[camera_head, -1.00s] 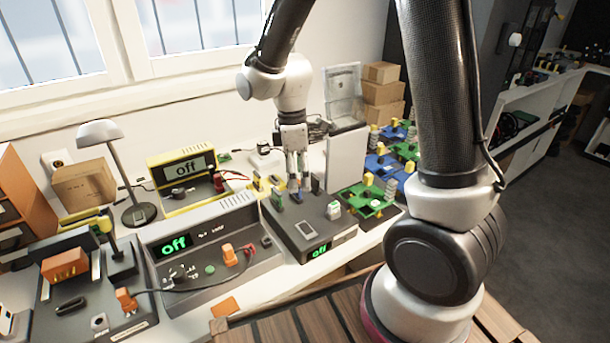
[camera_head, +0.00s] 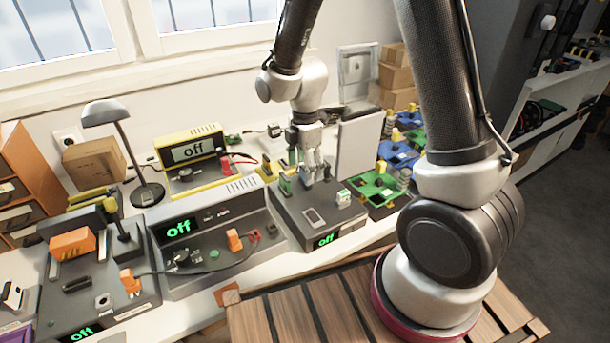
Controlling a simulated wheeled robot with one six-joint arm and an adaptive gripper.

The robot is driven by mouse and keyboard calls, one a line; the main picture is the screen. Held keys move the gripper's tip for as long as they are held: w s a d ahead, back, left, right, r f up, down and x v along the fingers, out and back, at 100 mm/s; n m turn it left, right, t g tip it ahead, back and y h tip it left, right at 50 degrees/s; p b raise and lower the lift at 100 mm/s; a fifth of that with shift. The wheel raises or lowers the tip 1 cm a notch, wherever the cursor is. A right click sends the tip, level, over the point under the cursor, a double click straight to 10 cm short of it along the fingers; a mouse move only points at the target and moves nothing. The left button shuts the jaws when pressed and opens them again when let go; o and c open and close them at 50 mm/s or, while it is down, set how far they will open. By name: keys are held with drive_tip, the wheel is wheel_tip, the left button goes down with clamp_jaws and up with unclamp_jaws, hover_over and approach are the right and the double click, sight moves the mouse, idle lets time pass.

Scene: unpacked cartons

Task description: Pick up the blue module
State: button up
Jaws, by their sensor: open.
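Blue modules, flat boards with yellow parts on top, lie at the right end of the bench. The nearer one (camera_head: 397,155) is beside the tall light grey panel, and another (camera_head: 416,138) is farther back. My gripper (camera_head: 315,179) points down over the dark grey unit (camera_head: 318,222) with a green "off" display, left of the blue modules and apart from them. Its fingers are open, and I see nothing held between them. The fingertips are small in view, and I cannot tell whether they touch the unit.
A green module (camera_head: 376,189) lies in front of the blue ones. The light grey panel (camera_head: 358,148) stands between my gripper and the blue modules. Left are a grey console (camera_head: 210,245), a yellow meter (camera_head: 190,152) and a lamp (camera_head: 107,112). A slatted wooden surface (camera_head: 290,315) is in front.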

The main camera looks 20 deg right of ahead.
drive_tip(key=shift+f, duration=0.75)
drive_tip(key=c, duration=1)
drive_tip(key=shift+r, duration=0.1)
wheel_tip(320, 180, up, 10)
drive_tip(key=shift+f, duration=0.1)
